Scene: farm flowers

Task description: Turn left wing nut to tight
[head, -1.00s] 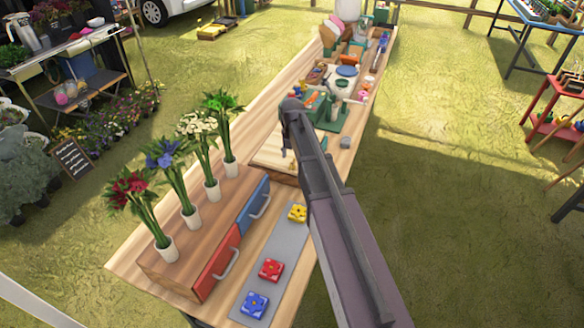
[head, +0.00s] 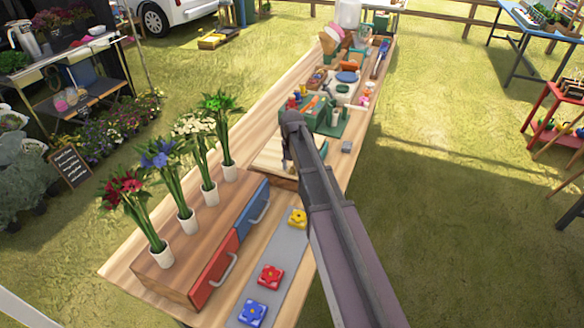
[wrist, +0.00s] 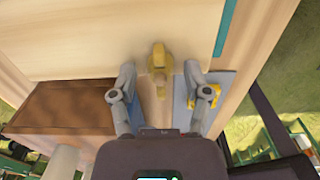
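A yellow wing nut (wrist: 158,57) stands on a pale wooden panel (wrist: 90,40) in the wrist view. Only one wing nut shows there; I cannot tell its angle or tightness well. My gripper (wrist: 159,70) is open, with one grey finger on each side of the wing nut and a gap to both. In the head view my arm covers part of the pale board (head: 275,152) on the long bench, and the wing nut is not discernible there.
A wooden drawer box (head: 180,262) with red and blue fronts carries several flower vases. A grey strip (head: 283,248) beside it holds blue, red and yellow flower tiles. A green fixture (head: 330,128) and other items crowd the bench beyond.

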